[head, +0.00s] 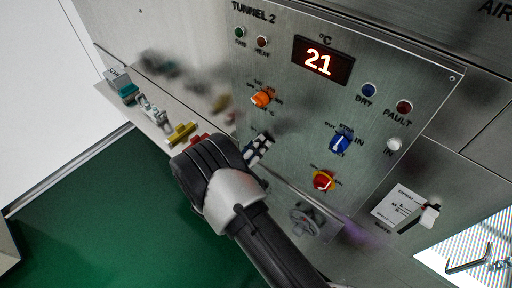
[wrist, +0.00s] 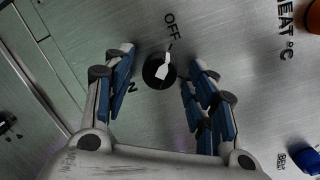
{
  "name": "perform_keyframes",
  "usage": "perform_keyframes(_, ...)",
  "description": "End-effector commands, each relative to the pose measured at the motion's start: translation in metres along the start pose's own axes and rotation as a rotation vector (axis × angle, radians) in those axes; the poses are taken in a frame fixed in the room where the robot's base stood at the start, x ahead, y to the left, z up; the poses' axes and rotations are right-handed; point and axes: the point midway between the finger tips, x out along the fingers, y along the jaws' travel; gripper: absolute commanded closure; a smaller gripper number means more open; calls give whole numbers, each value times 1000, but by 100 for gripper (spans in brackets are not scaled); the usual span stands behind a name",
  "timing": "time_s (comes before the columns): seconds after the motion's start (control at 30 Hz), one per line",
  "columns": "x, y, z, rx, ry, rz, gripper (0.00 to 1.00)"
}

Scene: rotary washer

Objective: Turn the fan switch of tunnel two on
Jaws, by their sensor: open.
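The fan switch is a round black knob (wrist: 158,72) with a white pointer, in the wrist view. Its pointer is turned up toward the OFF label; a partly hidden label ending in N is at its lower left. My gripper (wrist: 157,82) is open, with one blue-padded finger on each side of the knob and gaps between. In the head view my gripper (head: 260,150) is in front of the lower left of the TUNNEL 2 panel (head: 300,110) and hides the switch. Whether the fingertips reach knob depth is unclear.
An orange knob (head: 262,98) is above my gripper. A blue knob (head: 340,143) and a red knob (head: 324,181) on a yellow base are to its right. A ledge with small fittings (head: 182,132) is at left. A gate lever (head: 430,214) is at lower right.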

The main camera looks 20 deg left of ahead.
Motion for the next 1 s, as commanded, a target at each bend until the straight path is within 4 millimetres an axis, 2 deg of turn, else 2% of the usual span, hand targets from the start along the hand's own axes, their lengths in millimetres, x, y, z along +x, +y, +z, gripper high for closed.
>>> perform_keyframes(0.1, 0, 0, 0, 0, 0, 0, 49)
perform_keyframes(0.77, 0, 0, 0, 0, 0, 0, 93)
perform_keyframes(1.0, 0, 0, 0, 21, -2, -3, 93)
